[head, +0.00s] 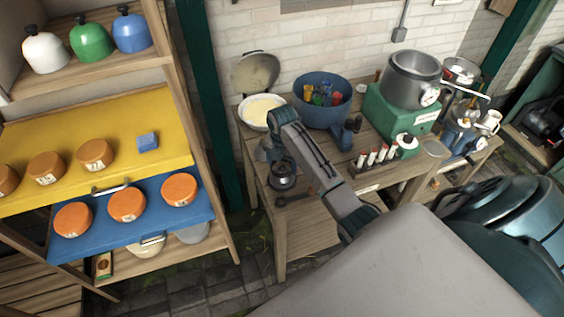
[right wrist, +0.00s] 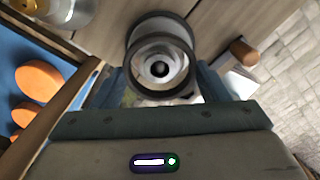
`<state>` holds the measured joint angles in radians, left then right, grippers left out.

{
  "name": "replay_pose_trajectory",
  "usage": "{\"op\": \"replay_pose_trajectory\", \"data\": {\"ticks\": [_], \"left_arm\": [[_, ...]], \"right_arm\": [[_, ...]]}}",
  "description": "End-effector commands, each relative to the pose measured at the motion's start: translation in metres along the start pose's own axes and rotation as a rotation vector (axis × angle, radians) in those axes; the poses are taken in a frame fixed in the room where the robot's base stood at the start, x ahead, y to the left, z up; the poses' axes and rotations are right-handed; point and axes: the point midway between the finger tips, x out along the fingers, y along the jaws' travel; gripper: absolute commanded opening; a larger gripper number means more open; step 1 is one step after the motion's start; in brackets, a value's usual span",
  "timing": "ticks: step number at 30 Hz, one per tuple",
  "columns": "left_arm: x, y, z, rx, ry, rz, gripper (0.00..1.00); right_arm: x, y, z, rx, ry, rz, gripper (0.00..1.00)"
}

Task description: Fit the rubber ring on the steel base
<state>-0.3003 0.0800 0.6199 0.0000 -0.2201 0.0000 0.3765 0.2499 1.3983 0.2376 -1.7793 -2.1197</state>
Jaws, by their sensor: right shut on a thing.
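My right gripper (head: 273,158) is over the left end of the wooden bench, pointing down. In the right wrist view its two fingers (right wrist: 162,84) are closed on opposite sides of a dark rubber ring (right wrist: 160,97). The steel base (head: 283,182) is a small round dark-and-silver piece on the bench, just below the gripper. In the right wrist view, shiny round metal with a dark centre (right wrist: 158,69) shows through the ring. I cannot tell whether the ring touches the base or is above it. My left gripper is not in view.
A cream-filled pan (head: 262,112), a blue tub (head: 322,112), a green unit with a steel pot (head: 412,82) and a rack of small bottles (head: 370,158) crowd the bench. A shelf with a yellow board (head: 120,115) stands left. A dark handled tool (head: 294,199) lies near the base.

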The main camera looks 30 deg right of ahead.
Motion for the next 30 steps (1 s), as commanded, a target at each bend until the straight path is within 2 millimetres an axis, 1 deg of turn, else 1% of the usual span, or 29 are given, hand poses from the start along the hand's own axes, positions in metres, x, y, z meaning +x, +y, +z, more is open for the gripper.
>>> {"op": "replay_pose_trajectory", "data": {"ticks": [12,24,30], "left_arm": [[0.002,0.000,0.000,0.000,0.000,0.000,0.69],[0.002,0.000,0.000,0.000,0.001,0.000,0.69],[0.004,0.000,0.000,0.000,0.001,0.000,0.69]], "right_arm": [[0.011,0.000,0.000,0.000,0.001,-0.001,0.47],[0.011,0.000,0.000,0.000,0.000,0.000,0.47],[0.015,0.000,0.000,0.000,0.000,0.000,0.47]]}}
